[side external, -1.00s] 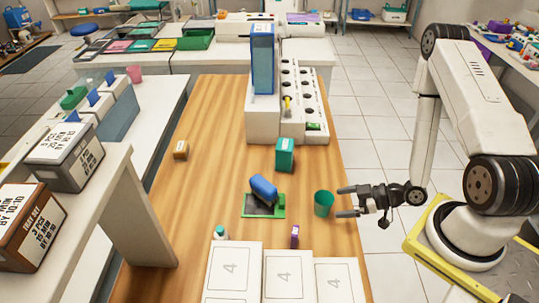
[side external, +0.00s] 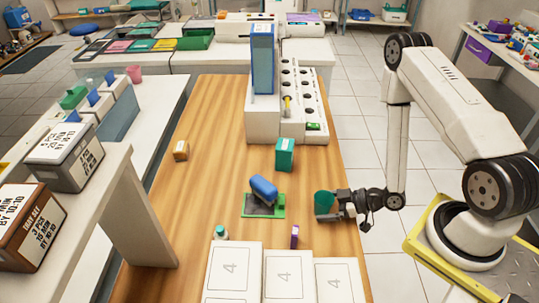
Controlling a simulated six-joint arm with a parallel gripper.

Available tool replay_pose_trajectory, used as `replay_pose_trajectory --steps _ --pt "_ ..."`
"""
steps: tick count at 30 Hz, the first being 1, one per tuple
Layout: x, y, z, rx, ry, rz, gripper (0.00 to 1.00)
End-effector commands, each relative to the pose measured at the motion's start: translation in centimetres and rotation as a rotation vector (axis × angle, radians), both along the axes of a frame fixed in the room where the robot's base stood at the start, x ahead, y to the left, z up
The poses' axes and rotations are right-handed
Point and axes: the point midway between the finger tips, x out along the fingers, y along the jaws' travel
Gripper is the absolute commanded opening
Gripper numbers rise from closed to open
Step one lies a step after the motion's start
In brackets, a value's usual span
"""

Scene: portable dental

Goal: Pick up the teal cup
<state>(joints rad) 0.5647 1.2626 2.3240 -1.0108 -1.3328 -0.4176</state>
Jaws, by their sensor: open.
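The teal cup (side external: 324,199) stands upright on the wooden table (side external: 205,215), near its right edge. My gripper (side external: 327,205) comes in level from the right. Its open fingers reach past the cup's right side, with the cup between them. The near finger covers the lower part of the cup. I cannot tell whether either finger touches it.
A blue object (side external: 264,188) rests on a green-edged dark pad (side external: 277,211) left of the cup. A teal box (side external: 284,155) stands behind. The table's left middle is clear.

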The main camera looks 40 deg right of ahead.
Motion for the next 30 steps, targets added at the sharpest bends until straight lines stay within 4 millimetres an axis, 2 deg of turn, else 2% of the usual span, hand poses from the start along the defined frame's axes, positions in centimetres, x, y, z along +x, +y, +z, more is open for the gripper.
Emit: replay_pose_trajectory --steps 16,17,24,30 --pt "0.07 0.06 -0.04 0.001 0.001 0.0 1.0" --pt "0.07 0.06 -0.04 0.001 0.001 0.0 0.94" --pt "0.07 0.06 -0.03 0.001 0.001 0.0 0.17" --pt "0.07 0.06 -0.03 0.0 0.0 0.0 0.15"
